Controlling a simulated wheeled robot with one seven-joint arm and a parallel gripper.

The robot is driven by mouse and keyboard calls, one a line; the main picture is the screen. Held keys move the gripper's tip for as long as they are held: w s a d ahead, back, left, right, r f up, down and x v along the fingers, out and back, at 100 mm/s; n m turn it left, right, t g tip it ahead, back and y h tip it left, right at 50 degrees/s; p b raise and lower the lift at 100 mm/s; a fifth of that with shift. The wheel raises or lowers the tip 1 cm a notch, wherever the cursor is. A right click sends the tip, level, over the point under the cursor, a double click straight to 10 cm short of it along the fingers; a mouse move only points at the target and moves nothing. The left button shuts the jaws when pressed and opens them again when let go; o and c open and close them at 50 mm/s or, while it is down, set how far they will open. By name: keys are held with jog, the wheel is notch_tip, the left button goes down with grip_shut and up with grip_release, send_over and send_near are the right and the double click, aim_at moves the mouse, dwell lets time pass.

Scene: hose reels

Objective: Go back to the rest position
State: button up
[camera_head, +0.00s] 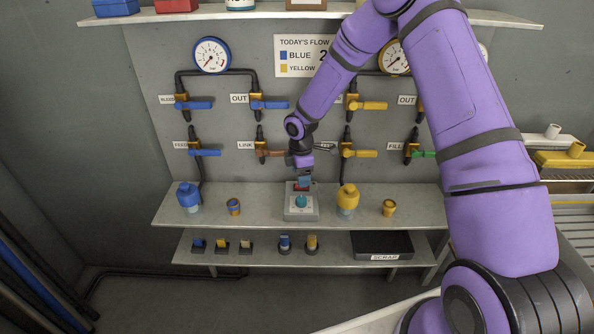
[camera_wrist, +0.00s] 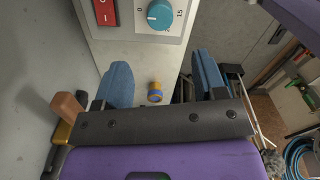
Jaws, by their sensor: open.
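My purple arm reaches in from the right of the head view. My gripper (camera_head: 304,181) is at the back of the upper shelf, just above and behind a grey control box (camera_head: 301,213). In the wrist view my gripper (camera_wrist: 163,70) shows two blue fingers spread apart with nothing held between them. The control box's white face (camera_wrist: 118,52) fills the top of that view, with a red switch (camera_wrist: 104,12) and a teal dial knob (camera_wrist: 159,14). I cannot tell whether the fingers touch the box. No rest position is marked.
The wall panel carries gauges (camera_head: 211,55), pipes and coloured valve levers (camera_head: 196,105) close around my arm. A black scrap tray (camera_head: 382,243) sits below.

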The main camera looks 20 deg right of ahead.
jog(key=shift+r, duration=0.1)
jog(key=s+d+r+m+t+h, duration=0.1)
jog(key=s+d+r+m, duration=0.2)
jog(key=r, duration=0.7)
jog(key=s+d+r+m+t, duration=0.1)
jog(key=s+r+m, duration=0.2)
jog(key=s+r, duration=0.5)
jog(key=s+d+r+m+h, duration=0.1)
jog(key=s+d+r+m, duration=0.1)
jog(key=r, duration=0.9)
jog(key=s+r+m+t, duration=0.1)
jog(key=s+r+m, duration=0.2)
jog(key=s, duration=0.5)
jog(key=s+r+m+t+y, duration=0.1)
jog(key=s+r+m, duration=0.2)
jog(key=s, duration=0.5)
jog(key=s+d+r+m+t+y, duration=0.1)
jog(key=s+r+m, duration=0.2)
jog(key=s, duration=0.5)
jog(key=shift+s+r+m, duration=0.3)
jog(key=shift+s+r, duration=0.05)
jog(key=shift+r, duration=0.45)
jog(key=shift+d, duration=0.1)
